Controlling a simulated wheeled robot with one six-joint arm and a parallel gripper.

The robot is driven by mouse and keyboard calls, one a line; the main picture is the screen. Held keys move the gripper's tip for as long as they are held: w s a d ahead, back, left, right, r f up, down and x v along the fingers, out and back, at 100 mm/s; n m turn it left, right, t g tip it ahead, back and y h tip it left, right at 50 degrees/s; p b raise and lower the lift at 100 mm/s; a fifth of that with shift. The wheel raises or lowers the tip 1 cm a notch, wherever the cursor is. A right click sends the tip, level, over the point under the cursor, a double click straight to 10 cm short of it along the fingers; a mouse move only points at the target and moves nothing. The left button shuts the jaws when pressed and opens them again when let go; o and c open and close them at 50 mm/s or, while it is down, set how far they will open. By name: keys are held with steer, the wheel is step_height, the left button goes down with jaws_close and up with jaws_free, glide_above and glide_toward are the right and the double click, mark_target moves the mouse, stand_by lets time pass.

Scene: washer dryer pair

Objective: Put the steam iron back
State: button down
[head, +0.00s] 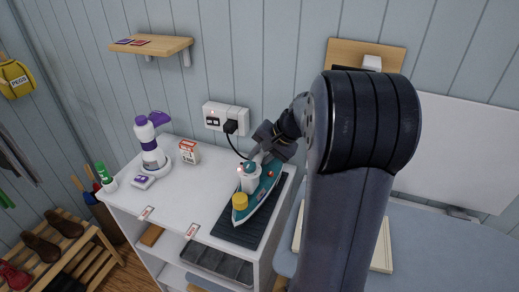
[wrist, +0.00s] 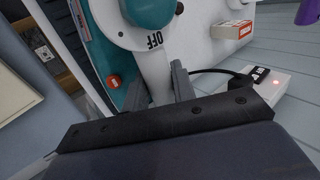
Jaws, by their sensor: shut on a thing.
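The steam iron (head: 264,189), teal and white with a yellow piece near its nose, is over a dark ribbed mat (head: 238,233) on the white cabinet top. Its nose points toward the front; I cannot tell whether its sole touches the mat. My gripper (head: 268,146) is at the iron's rear and shut on its white handle. In the wrist view the two fingers of my gripper (wrist: 158,84) stand either side of the handle, and the iron's teal dial (wrist: 150,10) reads OFF. My arm hides part of the scene right of the iron.
A black plug (head: 230,127) with a cord sits in the wall socket (head: 213,117) behind the iron. A purple-and-white bottle (head: 150,145) and a small box (head: 189,152) stand to the left. The cabinet top between them and the mat is clear. An ironing board (head: 440,250) is at right.

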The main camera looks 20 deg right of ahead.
steer(key=shift+f, duration=0.85)
steer(key=shift+f, duration=0.2)
steer(key=c, duration=1.2)
jaws_free()
steer(key=shift+o, duration=0.2)
steer(key=shift+r, duration=0.1)
steer(key=shift+d+r, duration=0.15)
steer(key=shift+r, duration=0.05)
steer(key=v, duration=1.1)
steer(key=shift+s+r, duration=0.2)
steer(key=shift+r, duration=0.05)
steer(key=shift+d, duration=0.15)
